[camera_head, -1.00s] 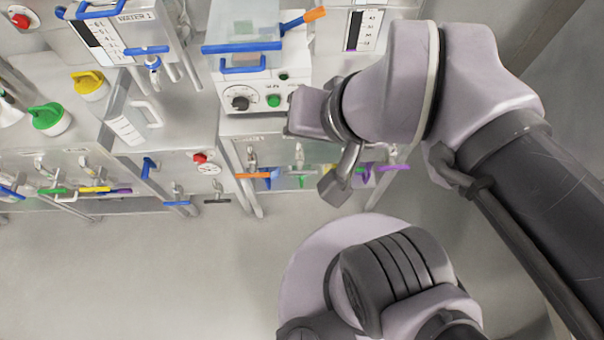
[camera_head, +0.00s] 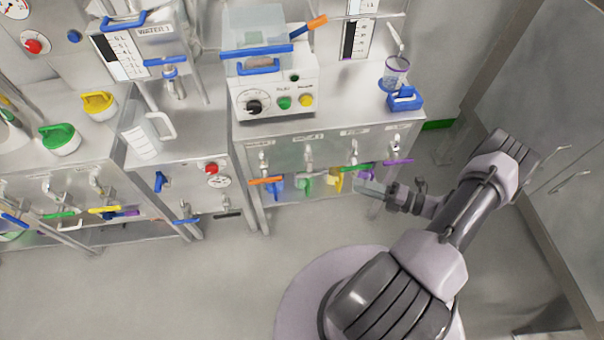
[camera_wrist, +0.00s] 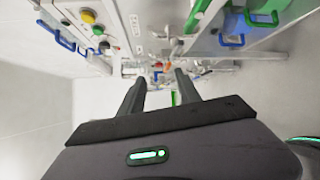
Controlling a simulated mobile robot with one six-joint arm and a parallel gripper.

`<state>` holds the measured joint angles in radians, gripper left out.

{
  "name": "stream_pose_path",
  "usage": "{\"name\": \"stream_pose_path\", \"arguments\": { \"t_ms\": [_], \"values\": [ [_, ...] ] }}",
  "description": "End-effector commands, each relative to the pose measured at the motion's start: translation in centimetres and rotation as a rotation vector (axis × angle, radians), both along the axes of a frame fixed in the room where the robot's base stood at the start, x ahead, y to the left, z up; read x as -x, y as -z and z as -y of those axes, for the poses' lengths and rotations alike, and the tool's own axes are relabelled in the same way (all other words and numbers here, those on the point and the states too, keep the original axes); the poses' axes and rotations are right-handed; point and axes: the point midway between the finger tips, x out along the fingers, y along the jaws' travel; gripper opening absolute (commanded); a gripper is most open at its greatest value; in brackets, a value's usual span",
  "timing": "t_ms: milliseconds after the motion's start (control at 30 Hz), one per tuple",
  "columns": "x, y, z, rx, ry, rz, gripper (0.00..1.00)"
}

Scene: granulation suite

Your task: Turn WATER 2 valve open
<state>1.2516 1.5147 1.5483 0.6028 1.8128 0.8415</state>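A steel tank at the upper left of the head view has a label (camera_head: 156,30) reading WATER; its digit is not sure. A tap with a blue handle (camera_head: 168,70) sits below its level scale. A row of taps runs along the right bench front, with orange (camera_head: 265,181), green (camera_head: 357,167) and purple (camera_head: 398,162) handles; their small labels are unreadable. I cannot tell which is the WATER 2 valve. My gripper (camera_head: 370,188) is low beside the right end of this row. In the wrist view my gripper (camera_wrist: 158,76) has its fingers apart with nothing between them.
A control box with a clear blue-rimmed bin (camera_head: 256,42) stands on the bench. A blue holder (camera_head: 404,98) and a cup (camera_head: 396,72) stand to its right. A clear jug (camera_head: 143,132) is at left. The floor (camera_head: 180,290) in front is open.

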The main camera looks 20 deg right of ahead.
Motion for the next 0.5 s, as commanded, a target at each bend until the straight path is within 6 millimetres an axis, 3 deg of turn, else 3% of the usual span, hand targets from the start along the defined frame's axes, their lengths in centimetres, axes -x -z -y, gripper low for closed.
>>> {"name": "stream_pose_path", "arguments": {
  "t_ms": [33,100,233,367,500],
  "values": [
    [1.1,2.4,0.1,-0.09,0.081,-0.021,0.4],
    [2.0,4.4,0.3,-0.186,0.166,-0.041,0.4],
    [2.3,5.8,0.1,-0.254,0.222,-0.051,0.4],
    [0.1,5.9,-1.3,-0.254,0.217,-0.053,0.4],
    [-3.7,6.0,-3.4,-0.252,0.212,-0.052,0.4]
  ]
}}
